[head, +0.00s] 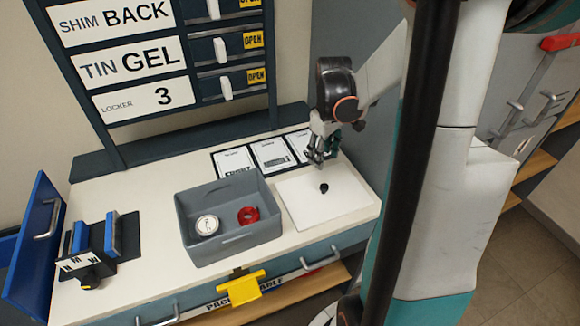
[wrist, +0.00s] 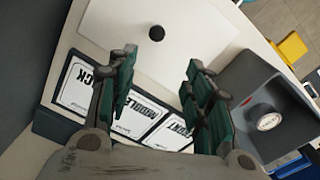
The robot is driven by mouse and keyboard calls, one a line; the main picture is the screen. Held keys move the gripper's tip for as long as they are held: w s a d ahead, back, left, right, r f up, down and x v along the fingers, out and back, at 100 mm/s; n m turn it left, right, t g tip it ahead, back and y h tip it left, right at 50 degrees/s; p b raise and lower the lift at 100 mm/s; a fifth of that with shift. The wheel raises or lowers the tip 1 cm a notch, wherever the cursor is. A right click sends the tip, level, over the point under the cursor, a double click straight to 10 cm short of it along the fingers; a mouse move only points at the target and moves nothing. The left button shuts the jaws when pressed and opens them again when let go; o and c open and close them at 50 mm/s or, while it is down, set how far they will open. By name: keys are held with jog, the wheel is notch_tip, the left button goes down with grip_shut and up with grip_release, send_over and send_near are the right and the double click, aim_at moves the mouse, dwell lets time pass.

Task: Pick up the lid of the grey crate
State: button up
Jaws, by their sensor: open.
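The lid (head: 338,205) is a flat white panel with a small black knob (head: 323,188), lying on the white worktop to the right of the grey crate. The grey crate (head: 232,243) is uncovered and holds a white round tin (head: 207,225) and a red ring (head: 248,214). My gripper (head: 317,160) is open and empty, above the lid's back edge and behind the knob. In the wrist view the lid (wrist: 195,35) and its knob (wrist: 156,33) show beyond my open gripper (wrist: 162,58). The crate (wrist: 240,82) is at the right there.
Several labelled cards (head: 270,156) lie behind the lid. A blue block holder (head: 92,245) stands at the left. A dark board with labels and switches (head: 165,60) rises at the back. A yellow tag (head: 244,289) hangs at the front edge. A grey wall (head: 370,120) borders the right.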

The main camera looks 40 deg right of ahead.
aim_at(324, 186)
jog(key=f+b, duration=0.2)
jog(key=f, duration=0.3)
jog(key=d+f+b, duration=0.1)
jog(key=f+b, duration=0.1)
jog(key=f, duration=0.3)
jog(key=f+b, duration=0.1)
jog(key=f, duration=0.4)
jog(key=shift+s+d+b, duration=0.15)
jog(key=shift+s+b, duration=0.25)
jog(key=shift+r, duration=0.1)
jog(key=shift+c, duration=0.6)
grip_shut()
